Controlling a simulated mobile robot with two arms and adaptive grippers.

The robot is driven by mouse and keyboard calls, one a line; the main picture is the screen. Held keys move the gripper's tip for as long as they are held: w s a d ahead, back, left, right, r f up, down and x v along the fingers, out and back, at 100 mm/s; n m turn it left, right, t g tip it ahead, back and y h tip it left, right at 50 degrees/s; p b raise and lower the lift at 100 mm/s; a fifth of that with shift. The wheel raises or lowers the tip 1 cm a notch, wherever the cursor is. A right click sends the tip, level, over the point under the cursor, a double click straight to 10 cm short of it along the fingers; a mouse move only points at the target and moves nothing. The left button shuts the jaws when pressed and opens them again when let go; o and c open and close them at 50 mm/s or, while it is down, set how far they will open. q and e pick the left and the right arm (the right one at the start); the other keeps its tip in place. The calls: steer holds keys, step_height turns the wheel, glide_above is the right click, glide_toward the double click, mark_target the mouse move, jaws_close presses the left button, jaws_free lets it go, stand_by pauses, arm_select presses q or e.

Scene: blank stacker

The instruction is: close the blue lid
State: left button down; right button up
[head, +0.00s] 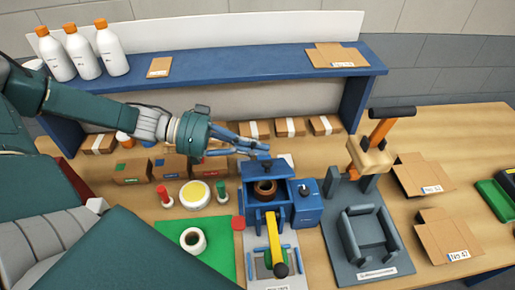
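The blue machine (250,209) stands in the middle of the table, with a round brown opening or ring inside its top. A blue flap that looks like the lid (256,168) stands raised at the machine's back edge. My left gripper (267,149) reaches in from the left, its fingers pointing right, just above and behind this flap. Its two fingers look spread with a gap between them, and nothing shows between them. I cannot tell whether a fingertip touches the flap. My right gripper is not in view.
A yellow lever (273,240) with a black knob extends in front of the machine. A grey fixture (370,240) with an orange-and-black handle stands to the right. A blue shelf (220,70) and a row of cardboard boxes stand behind. A green mat (215,260) lies left.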

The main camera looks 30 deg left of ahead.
arm_select(q)
steer(key=shift+s+f, duration=0.15)
steer(key=shift+f, duration=0.05)
steer(key=shift+d, duration=0.1)
steer(key=shift+f, duration=0.15)
